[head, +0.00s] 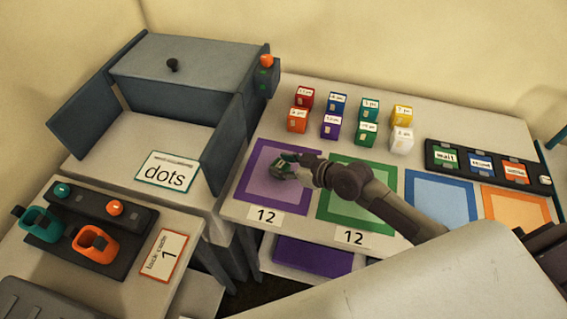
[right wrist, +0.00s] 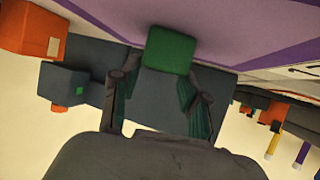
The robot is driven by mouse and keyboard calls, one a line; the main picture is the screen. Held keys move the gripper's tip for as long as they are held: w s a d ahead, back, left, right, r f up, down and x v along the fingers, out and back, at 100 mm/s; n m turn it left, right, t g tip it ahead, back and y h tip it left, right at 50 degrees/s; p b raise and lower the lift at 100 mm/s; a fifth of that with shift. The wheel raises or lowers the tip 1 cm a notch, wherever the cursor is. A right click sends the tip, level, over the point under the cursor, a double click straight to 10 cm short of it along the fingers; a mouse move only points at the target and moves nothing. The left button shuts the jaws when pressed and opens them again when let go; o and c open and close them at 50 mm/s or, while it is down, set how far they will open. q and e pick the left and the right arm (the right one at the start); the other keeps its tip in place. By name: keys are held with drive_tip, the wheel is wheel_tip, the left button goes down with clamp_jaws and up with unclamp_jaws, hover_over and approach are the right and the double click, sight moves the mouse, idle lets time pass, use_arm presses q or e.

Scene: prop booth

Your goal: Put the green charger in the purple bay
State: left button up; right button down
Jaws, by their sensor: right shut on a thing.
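My right gripper (head: 283,169) is over the bay and shut on the green charger (head: 285,157), which the fingers partly hide. In the right wrist view the charger's green face (right wrist: 168,50) shows beyond my fingers (right wrist: 158,95). I cannot tell whether the charger touches the bay. My left gripper is not in view.
A green bay (head: 357,212) adjoins on the right, then blue (head: 441,198) and orange (head: 516,206) bays. Several coloured boxes (head: 332,127) stand behind. A dark three-button panel (head: 478,164) is at back right. A grey cabinet (head: 188,72) stands left of the table.

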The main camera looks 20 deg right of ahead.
drive_tip(key=c, duration=0.6)
unclamp_jaws()
drive_tip(key=shift+s, duration=0.1)
drive_tip(key=v, duration=1)
drive_tip(key=shift+s+d+b, duration=0.2)
drive_tip(key=shift+b, duration=0.15)
drive_tip(key=shift+s+d+r, duration=0.3)
drive_tip(key=shift+s+r, duration=0.15)
drive_tip(key=shift+r, duration=0.05)
